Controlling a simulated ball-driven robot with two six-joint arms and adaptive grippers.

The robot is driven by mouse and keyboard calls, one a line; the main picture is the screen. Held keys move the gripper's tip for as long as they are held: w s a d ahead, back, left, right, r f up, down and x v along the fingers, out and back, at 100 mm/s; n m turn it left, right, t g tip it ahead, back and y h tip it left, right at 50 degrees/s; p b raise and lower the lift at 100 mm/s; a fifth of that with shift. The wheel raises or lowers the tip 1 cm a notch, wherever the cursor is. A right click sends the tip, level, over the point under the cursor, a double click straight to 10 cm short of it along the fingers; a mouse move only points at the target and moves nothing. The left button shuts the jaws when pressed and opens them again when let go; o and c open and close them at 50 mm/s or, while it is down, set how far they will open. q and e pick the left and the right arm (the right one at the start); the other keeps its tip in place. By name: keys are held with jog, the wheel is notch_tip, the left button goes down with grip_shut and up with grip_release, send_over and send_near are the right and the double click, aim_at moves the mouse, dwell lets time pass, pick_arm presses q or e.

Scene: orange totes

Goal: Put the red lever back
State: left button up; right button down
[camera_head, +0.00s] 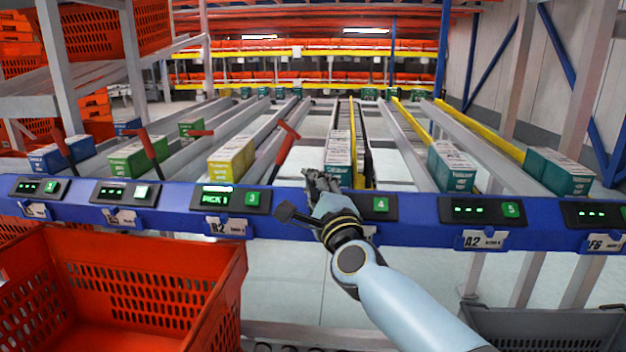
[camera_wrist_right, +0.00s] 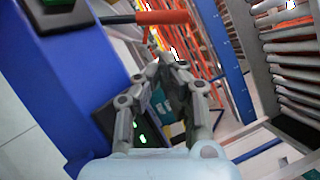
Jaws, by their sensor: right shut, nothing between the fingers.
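A red lever (camera_head: 284,149) stands behind the blue rail between displays 3 and 4, its top leaning to the right. Its red grip on a dark rod also shows near the top of the right wrist view (camera_wrist_right: 160,17). My right gripper (camera_head: 318,177) is just right of and below this lever in the head view, above the rail, apart from its grip. Its fingers (camera_wrist_right: 166,58) are closed together with nothing between them. Two more red levers, one far left (camera_head: 62,146) and one beside it (camera_head: 150,147), lean to the left. My left gripper is out of view.
The blue rail (camera_head: 420,232) carries several lit displays; display 3 (camera_head: 230,199) reads PICK 1. Cartons, such as a yellow one (camera_head: 232,158), sit on the sloping lanes behind. An orange tote (camera_head: 215,290) stands at the front left, a grey tote (camera_head: 545,322) at the lower right.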

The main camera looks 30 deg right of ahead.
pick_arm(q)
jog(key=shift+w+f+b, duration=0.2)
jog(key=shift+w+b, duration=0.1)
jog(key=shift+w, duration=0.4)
pick_arm(e)
jog(key=x, duration=0.7)
jog(key=shift+w, duration=0.15)
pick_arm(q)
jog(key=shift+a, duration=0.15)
pick_arm(e)
jog(key=shift+r, duration=0.1)
